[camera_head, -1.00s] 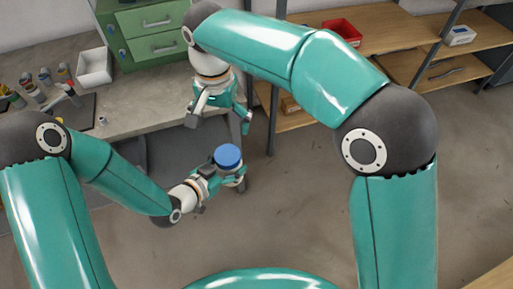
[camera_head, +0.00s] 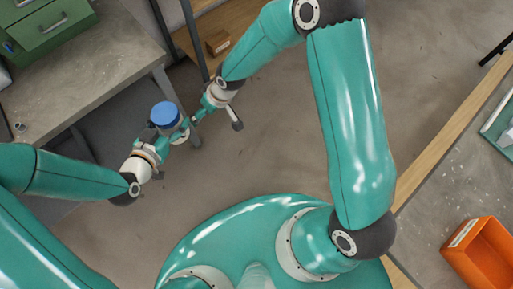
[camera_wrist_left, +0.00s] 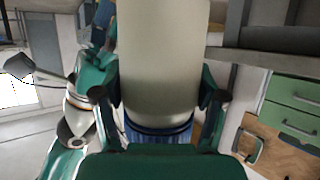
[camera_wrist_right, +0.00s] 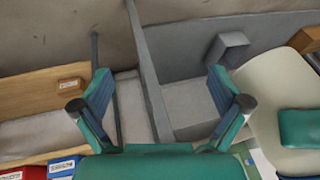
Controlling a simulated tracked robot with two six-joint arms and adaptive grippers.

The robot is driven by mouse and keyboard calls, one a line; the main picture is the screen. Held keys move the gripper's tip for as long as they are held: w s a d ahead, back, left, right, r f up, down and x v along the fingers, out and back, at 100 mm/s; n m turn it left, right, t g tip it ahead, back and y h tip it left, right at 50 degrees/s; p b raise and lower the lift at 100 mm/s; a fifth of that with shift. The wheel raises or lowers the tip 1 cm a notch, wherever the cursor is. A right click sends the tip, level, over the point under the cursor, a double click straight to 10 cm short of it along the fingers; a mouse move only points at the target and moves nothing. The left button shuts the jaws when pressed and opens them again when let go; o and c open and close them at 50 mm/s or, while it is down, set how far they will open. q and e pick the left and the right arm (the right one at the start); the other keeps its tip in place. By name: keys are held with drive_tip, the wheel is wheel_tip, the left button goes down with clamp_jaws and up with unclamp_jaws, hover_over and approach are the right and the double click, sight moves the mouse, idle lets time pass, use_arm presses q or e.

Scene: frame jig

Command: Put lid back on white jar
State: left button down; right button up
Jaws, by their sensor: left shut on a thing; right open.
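The white jar (camera_wrist_left: 160,60) is held by my left gripper (camera_head: 168,134), whose fingers are shut on its sides. The round blue lid (camera_head: 165,114) sits on top of the jar and hides most of it in the head view. Whether the lid is fully seated cannot be told. The jar also shows at the right edge of the right wrist view (camera_wrist_right: 275,95), with a bit of blue lid at the bottom. My right gripper (camera_head: 214,118) is open and empty, just right of the jar, apart from the lid.
A grey workbench (camera_head: 95,80) with a green drawer cabinet (camera_head: 45,25) is at the upper left. A wooden shelf with a small brown box (camera_head: 218,42) stands behind my right gripper. An orange bin (camera_head: 482,255) is on a bench at the lower right. Floor between is clear.

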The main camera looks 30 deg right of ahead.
drive_tip(key=s+d+f+m, duration=0.1)
drive_tip(key=s+d+f, duration=0.1)
drive_tip(key=s, duration=0.4)
drive_tip(key=s+d+f+m+g, duration=0.1)
drive_tip(key=s+d+f+m, duration=0.1)
drive_tip(key=s+f, duration=0.2)
drive_tip(key=s+d+f+m+g, duration=0.1)
drive_tip(key=s+f, duration=0.3)
drive_tip(key=s, duration=0.6)
drive_tip(key=shift+s+d+m, duration=0.2)
drive_tip(key=shift+d+m, duration=0.4)
use_arm(q)
drive_tip(key=w+a+r+n+t+y, duration=0.1)
drive_tip(key=w+a+r+n+y, duration=0.1)
drive_tip(key=a+n+y, duration=0.2)
drive_tip(key=w+a+r+n+t+y, duration=0.1)
drive_tip(key=w+a+n+t+y, duration=0.1)
drive_tip(key=a, duration=0.9)
drive_tip(key=w+n+y, duration=0.1)
drive_tip(key=n+y, duration=0.1)
drive_tip(key=shift+a+r+y, duration=0.2)
drive_tip(key=shift+r+y, duration=0.1)
drive_tip(key=shift+r, duration=0.1)
drive_tip(key=shift+w, duration=0.1)
